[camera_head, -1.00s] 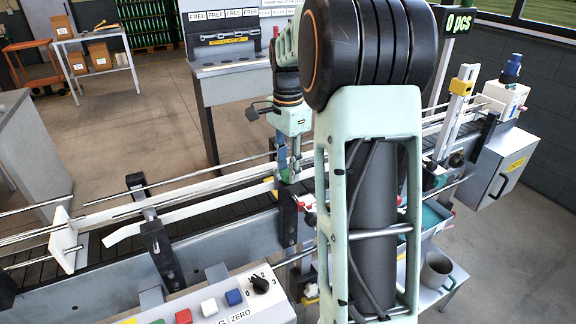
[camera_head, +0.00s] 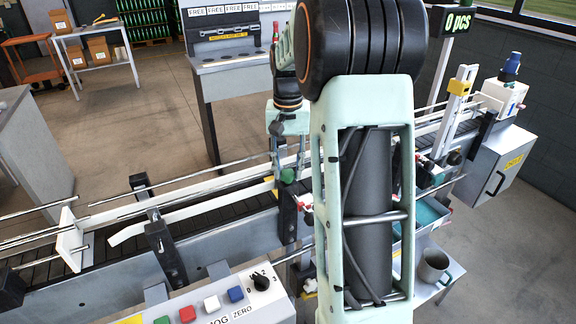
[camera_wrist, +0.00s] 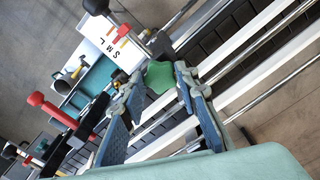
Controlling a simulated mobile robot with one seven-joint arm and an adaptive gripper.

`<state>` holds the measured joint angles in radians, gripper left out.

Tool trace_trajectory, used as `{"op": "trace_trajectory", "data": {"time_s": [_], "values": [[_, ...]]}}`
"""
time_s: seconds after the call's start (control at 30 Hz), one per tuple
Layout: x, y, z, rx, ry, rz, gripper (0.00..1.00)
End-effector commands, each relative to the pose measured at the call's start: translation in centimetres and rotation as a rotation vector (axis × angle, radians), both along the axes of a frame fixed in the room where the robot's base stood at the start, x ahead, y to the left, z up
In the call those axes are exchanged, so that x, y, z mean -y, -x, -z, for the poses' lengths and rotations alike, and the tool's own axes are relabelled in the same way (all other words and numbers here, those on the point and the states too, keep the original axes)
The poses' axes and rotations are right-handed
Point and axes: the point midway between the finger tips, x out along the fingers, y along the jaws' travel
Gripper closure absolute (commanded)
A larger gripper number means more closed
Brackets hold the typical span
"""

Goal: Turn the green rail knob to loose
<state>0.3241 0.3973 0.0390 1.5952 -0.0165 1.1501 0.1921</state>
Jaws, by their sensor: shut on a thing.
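The green rail knob (camera_wrist: 160,77) is a lobed knob. In the wrist view it sits between the blue fingertips of my gripper (camera_wrist: 156,84), which is shut on it. In the head view the knob (camera_head: 288,175) shows just below my gripper (camera_head: 287,160), at the conveyor's guide rail. My fingers hide parts of the knob's sides, and I cannot read its loose or tight setting.
The conveyor (camera_head: 215,215) runs beneath, with metal guide rails and black brackets. A red-handled lever (camera_wrist: 52,108) and a white S M L plate (camera_wrist: 112,45) lie beside the knob. A button panel (camera_head: 215,305) stands in front, and a grey mug (camera_head: 433,266) stands at right.

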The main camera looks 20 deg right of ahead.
Motion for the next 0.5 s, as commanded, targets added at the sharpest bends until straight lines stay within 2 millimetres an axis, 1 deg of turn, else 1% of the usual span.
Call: {"op": "trace_trajectory", "data": {"time_s": [0.5], "values": [[0.08,-0.09,-0.19,0.003,0.002,-0.489,0.96]]}}
